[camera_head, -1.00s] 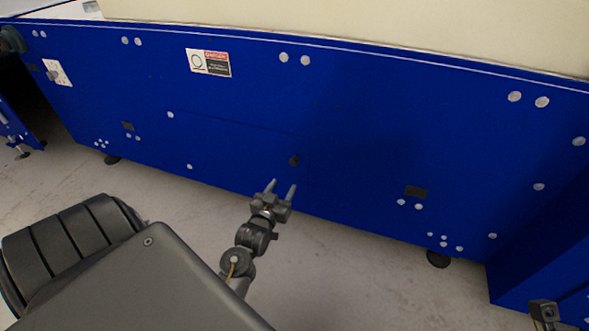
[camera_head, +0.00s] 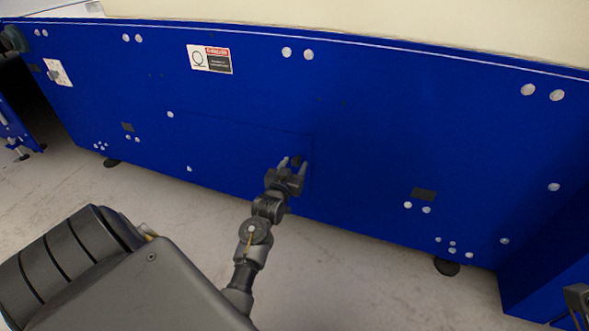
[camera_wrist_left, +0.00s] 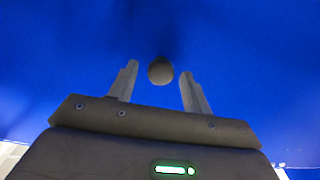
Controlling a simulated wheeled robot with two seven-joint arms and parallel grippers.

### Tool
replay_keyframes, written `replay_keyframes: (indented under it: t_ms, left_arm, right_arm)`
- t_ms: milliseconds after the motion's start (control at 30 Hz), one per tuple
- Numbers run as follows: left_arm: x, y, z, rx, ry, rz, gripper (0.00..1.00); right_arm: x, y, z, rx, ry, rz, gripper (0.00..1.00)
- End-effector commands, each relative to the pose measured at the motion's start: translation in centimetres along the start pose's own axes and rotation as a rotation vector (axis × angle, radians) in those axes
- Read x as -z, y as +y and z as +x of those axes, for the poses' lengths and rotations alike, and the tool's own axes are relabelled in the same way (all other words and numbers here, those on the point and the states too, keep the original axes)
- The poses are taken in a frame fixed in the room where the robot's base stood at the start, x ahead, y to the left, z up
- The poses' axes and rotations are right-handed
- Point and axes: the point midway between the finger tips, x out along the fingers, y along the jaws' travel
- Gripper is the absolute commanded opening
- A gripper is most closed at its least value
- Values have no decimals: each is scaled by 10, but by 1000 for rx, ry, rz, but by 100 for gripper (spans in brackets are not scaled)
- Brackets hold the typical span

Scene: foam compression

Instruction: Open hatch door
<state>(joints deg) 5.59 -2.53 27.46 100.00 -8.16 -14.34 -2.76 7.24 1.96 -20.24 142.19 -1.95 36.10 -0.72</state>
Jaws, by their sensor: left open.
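The hatch door (camera_head: 235,146) is a flat blue panel low in the blue machine side, and it looks closed. Its small dark round knob (camera_head: 296,161) sits near the door's right edge. My left gripper (camera_head: 292,163) is open at the knob, with a finger on each side in the head view. In the left wrist view, the knob (camera_wrist_left: 160,70) shows between and just beyond the tips of the open left gripper (camera_wrist_left: 158,80). The fingers do not close on it, and contact cannot be told. A dark part at the lower right edge of the head view may be my right gripper.
The blue machine front (camera_head: 380,130) stands on black feet (camera_head: 447,267) and carries a warning label (camera_head: 209,59). A blue side part (camera_head: 550,250) juts out at right. Grey floor (camera_head: 350,285) lies open in front.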

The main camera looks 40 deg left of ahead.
Motion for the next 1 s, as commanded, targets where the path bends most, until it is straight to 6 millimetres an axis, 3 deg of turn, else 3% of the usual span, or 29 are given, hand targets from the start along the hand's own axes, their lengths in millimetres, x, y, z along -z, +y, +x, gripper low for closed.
replay_keyframes:
  t_ms: [367, 733, 1000]
  left_arm:
    - [0, 0, 6, 0, 0, 1, 49]
    - [0, 0, 6, 0, 0, 0, 1]
    - [1, 2, 3, -11, -1, 2, 0]
  right_arm:
    - [0, -2, 2, 4, 6, 5, 36]
    - [0, -2, 1, 4, 6, 5, 36]
    - [0, -1, 4, 3, 8, 4, 36]
